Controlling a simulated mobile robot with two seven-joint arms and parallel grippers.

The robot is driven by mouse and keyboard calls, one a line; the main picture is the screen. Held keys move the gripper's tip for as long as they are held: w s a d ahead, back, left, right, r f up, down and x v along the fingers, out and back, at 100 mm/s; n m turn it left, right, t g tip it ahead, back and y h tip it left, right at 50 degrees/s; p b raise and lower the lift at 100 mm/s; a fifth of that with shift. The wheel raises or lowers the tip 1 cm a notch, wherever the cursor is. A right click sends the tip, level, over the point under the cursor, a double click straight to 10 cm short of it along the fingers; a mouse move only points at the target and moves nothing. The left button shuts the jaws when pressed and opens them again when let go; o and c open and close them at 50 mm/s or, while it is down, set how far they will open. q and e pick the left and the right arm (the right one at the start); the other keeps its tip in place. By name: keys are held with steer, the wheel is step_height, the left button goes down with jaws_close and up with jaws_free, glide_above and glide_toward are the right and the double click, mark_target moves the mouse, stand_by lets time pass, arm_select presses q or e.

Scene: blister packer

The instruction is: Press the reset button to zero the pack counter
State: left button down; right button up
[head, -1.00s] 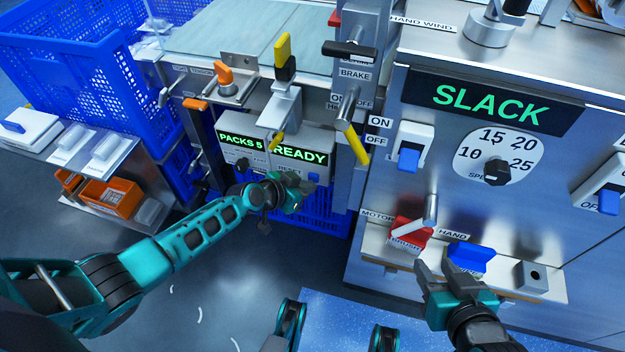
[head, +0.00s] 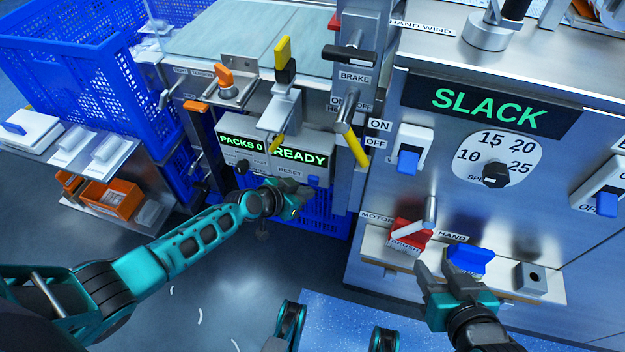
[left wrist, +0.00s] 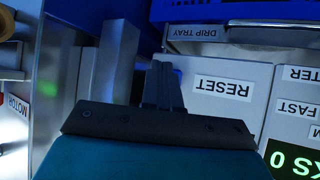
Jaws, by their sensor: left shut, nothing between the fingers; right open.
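The blue reset button (head: 314,181) sits on the grey control box, right of the RESET label (head: 289,171). The pack counter display (head: 241,141) reads PACKS 0. My left gripper (head: 304,192) is shut and empty, just below and left of the button and apart from it in the head view. In the left wrist view the shut fingers (left wrist: 162,85) point at the box beside the RESET label (left wrist: 223,87); they hide most of the button there. My right gripper (head: 432,273) is open and empty in front of the lower shelf.
A READY display (head: 300,158) is beside the counter. A yellow-handled lever (head: 351,143) and a yellow-tipped handle (head: 283,52) stick out near the box. Red (head: 410,232) and blue (head: 470,258) switches sit by my right gripper. A blue crate (head: 318,221) is below the box.

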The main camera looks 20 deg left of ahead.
arm_select(q)
steer(key=shift+s, duration=0.15)
steer(key=shift+s+p, duration=0.85)
steer(key=shift+s, duration=1.6)
steer(key=shift+a, duration=0.1)
